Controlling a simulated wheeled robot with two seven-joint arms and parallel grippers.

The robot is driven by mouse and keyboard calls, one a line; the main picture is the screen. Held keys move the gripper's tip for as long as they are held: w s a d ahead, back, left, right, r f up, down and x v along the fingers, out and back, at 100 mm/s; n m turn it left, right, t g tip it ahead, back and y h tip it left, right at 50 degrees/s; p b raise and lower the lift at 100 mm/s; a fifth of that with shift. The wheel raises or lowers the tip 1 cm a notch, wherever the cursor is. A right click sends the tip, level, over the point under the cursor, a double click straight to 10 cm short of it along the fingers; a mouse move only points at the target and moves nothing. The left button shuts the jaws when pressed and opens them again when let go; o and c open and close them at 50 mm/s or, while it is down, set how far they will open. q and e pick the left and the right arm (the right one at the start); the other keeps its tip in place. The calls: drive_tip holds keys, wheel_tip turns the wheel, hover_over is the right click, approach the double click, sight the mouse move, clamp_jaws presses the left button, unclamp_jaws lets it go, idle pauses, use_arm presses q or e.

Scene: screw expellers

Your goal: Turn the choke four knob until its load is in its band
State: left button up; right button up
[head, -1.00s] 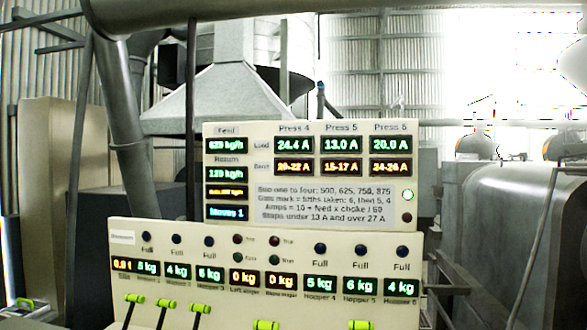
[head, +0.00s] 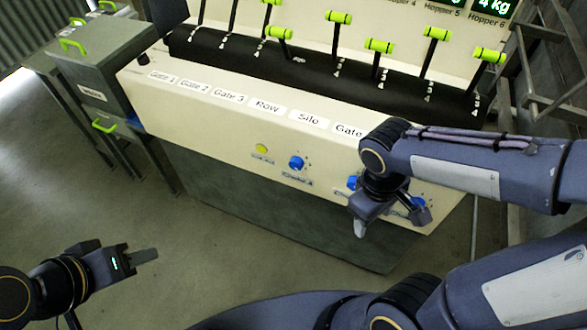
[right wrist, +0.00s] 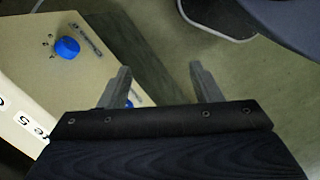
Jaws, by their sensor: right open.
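The choke four knob (head: 297,162) is a blue knob on the cream panel's sloping front in the head view, with a small label under it that looks like Choke 4. My right gripper (head: 390,224) is open and empty, to the right of this knob and apart from it, in front of the other blue knobs. In the right wrist view its two fingers (right wrist: 161,78) stand wide apart with floor between them. My left gripper (head: 150,256) is low at the left, away from the panel; its jaw opening does not show clearly.
A second blue knob (head: 353,182) and a third (head: 418,202) sit partly behind my right gripper. The right wrist view shows one blue knob (right wrist: 67,48) clearly. A yellow button (head: 262,148) is left of choke four. Green-handled levers (head: 380,46) stand above.

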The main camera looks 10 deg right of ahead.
drive_tip(key=w+f+n+h, duration=0.4)
drive_tip(key=w+n+h, duration=0.1)
drive_tip(key=n+h, duration=0.1)
drive_tip(key=n+t+h+b, duration=0.2)
drive_tip(key=n+t, duration=1.4)
approach(295, 167)
drive_tip(key=p+x, duration=0.1)
drive_tip(key=x, duration=0.7)
drive_tip(key=shift+w, duration=0.2)
drive_tip(key=shift+n, duration=0.3)
drive_tip(key=c, duration=1)
